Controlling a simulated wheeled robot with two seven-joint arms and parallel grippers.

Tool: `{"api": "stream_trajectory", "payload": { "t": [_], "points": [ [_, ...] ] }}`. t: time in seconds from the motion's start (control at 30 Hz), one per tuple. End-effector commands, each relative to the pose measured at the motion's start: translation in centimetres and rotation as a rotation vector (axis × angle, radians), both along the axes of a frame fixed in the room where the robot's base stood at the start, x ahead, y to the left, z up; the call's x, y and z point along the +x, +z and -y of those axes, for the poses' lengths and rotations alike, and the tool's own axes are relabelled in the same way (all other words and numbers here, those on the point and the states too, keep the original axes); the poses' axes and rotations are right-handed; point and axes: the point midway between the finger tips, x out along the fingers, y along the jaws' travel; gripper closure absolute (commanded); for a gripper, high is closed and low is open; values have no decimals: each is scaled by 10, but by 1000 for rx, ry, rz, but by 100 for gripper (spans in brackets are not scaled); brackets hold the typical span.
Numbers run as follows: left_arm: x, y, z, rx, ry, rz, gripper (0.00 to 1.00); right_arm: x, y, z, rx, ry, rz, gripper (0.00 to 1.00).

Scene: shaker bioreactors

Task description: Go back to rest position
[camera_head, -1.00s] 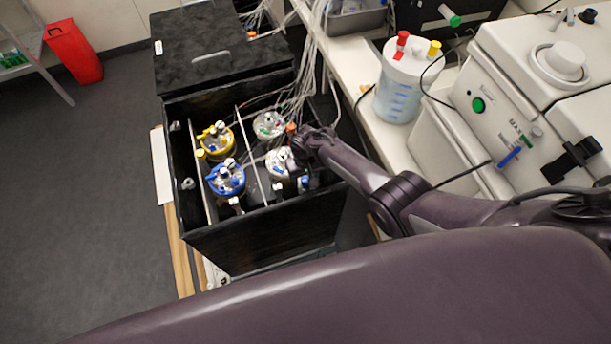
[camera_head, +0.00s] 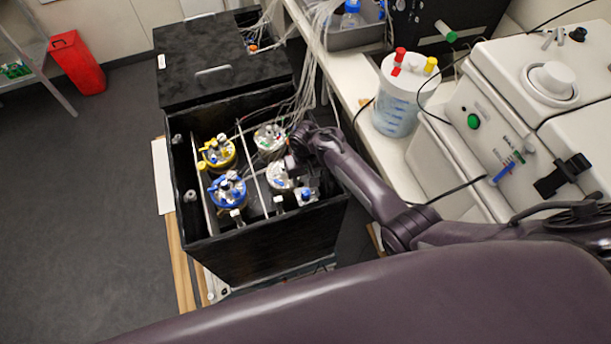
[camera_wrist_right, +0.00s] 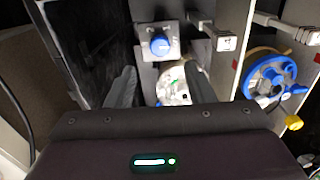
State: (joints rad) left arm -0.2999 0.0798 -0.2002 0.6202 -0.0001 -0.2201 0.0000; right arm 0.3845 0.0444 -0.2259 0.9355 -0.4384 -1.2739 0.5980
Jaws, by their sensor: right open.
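My right gripper (camera_head: 297,172) is over the right side of an open black shaker box (camera_head: 262,243), beside a white-capped bioreactor (camera_head: 279,176). In the right wrist view its two dark fingers (camera_wrist_right: 160,88) are spread apart with nothing gripped between them. Beyond them are a block with a blue knob (camera_wrist_right: 160,45) and a white-topped vessel (camera_wrist_right: 174,84) partly hidden by the gripper. The blue-capped bioreactor (camera_head: 228,189) and yellow-capped bioreactor (camera_head: 218,151) stand in the box's left part. Another white-capped bioreactor (camera_head: 269,137) stands behind. My left gripper is out of view.
Box walls and metal dividers surround the vessels. Loose tubes (camera_head: 303,80) hang from behind, close to my right wrist. A white bench (camera_head: 352,85) with a canister (camera_head: 398,100) and a white machine (camera_head: 500,110) flank my right arm. Grey floor (camera_head: 90,200) on the left is clear.

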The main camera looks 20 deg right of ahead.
Motion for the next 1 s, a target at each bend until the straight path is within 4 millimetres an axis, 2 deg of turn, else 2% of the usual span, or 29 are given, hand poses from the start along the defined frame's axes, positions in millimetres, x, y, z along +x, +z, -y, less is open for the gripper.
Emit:
{"api": "stream_trajectory", "payload": {
  "t": [0.47,0.63,0.77,0.87,1.0],
  "points": [
    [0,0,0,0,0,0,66,-2,0,0,0,2,2,52],
    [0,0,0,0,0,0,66,-17,8,1,-1,24,37,52],
    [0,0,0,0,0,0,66,-43,29,5,-4,52,90,52],
    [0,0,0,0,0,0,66,-67,53,10,-7,72,130,52],
    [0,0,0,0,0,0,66,-104,95,19,-10,97,185,52]
  ]
}}
